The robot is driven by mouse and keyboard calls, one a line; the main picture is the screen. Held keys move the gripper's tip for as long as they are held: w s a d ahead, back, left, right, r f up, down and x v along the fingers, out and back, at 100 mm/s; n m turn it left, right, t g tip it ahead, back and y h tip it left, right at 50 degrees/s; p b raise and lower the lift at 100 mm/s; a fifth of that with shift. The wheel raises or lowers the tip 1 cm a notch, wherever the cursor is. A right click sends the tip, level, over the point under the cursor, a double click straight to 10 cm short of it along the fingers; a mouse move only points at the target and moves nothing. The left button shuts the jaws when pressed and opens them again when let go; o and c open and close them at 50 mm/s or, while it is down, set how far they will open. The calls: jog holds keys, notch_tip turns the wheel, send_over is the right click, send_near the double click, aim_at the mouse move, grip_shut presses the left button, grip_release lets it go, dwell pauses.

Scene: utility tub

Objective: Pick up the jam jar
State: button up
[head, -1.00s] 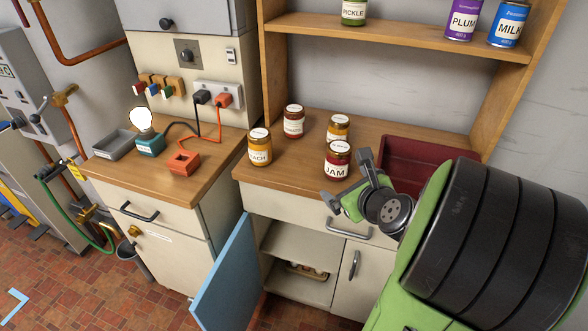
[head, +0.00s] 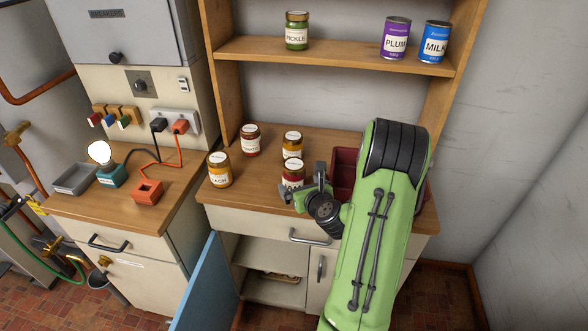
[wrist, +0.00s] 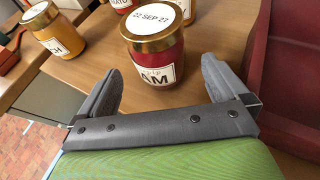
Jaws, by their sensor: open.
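The jam jar (head: 292,165) is a red jar with a gold-rimmed white lid, standing upright on the wooden counter. In the wrist view the jar (wrist: 155,45) shows a label ending in "AM" and a lid marked "22 SEP 27". My gripper (head: 303,184) is open just in front and to the right of it, hiding part of the jar in the head view. In the wrist view the gripper's fingers (wrist: 162,66) flank the lower jar, with bare counter visible at the right side. I cannot tell how deep the jar sits between them.
A peach jar (head: 219,172) and a dark red jar (head: 250,141) stand to the left. A red tray (head: 343,163) lies close on the right. A shelf (head: 340,57) overhangs the back. The blue cabinet door (head: 204,285) hangs open.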

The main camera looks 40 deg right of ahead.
jog(key=p+x, duration=0.1)
jog(key=x, duration=0.4)
jog(key=shift+w+p, duration=0.15)
jog(key=shift+p, duration=0.25)
jog(key=shift+w+d+f, duration=0.2)
jog(key=shift+w, duration=0.1)
jog(key=c, duration=1.3)
